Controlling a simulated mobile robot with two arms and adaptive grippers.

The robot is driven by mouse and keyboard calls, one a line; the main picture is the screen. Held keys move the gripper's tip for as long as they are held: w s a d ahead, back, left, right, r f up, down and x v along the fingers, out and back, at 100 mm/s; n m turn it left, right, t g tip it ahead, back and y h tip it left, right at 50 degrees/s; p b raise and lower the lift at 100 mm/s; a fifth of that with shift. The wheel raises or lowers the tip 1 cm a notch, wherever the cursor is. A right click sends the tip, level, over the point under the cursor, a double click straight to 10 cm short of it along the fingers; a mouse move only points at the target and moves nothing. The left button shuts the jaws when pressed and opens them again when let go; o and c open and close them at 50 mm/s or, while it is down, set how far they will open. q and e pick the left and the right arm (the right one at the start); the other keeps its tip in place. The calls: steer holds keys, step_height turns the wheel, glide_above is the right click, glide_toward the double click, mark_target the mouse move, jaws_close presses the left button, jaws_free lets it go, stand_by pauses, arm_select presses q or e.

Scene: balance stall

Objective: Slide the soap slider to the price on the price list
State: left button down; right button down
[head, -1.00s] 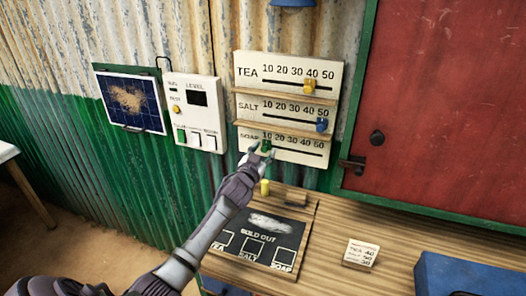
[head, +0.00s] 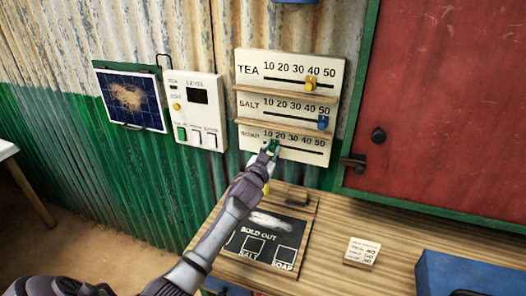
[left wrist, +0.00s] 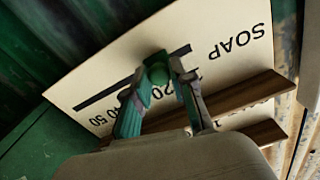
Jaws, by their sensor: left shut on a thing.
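The soap slider (head: 271,146) is a green knob on the lowest row of the white price board, marked 10 to 50. My left gripper (head: 268,152) is shut on it, and the knob shows between the fingers in the left wrist view (left wrist: 158,74). It stands near the left end of its slot, around 10 to 20; the fingers hide the exact mark. The price list (head: 362,252) is a small white card on the counter, its print too small to read surely. My right gripper is not in view.
The yellow tea slider (head: 310,84) is near 40 and the blue salt slider (head: 322,123) near 50. Wooden ledges (head: 285,130) separate the rows. A white level box (head: 205,140) hangs left, a red shutter (head: 440,110) right. A sold-out board (head: 262,232) lies below.

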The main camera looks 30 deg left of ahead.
mark_target(293, 148)
arm_select(q)
steer(key=d, duration=0.3)
steer(key=w+d+b, duration=0.1)
steer(key=d, duration=0.2)
steer(key=shift+w, duration=0.2)
steer(key=shift+a, duration=0.1)
steer(key=c, duration=1)
jaws_free()
steer(key=shift+s, duration=0.1)
steer(key=v, duration=1.2)
steer(key=shift+f, duration=0.15)
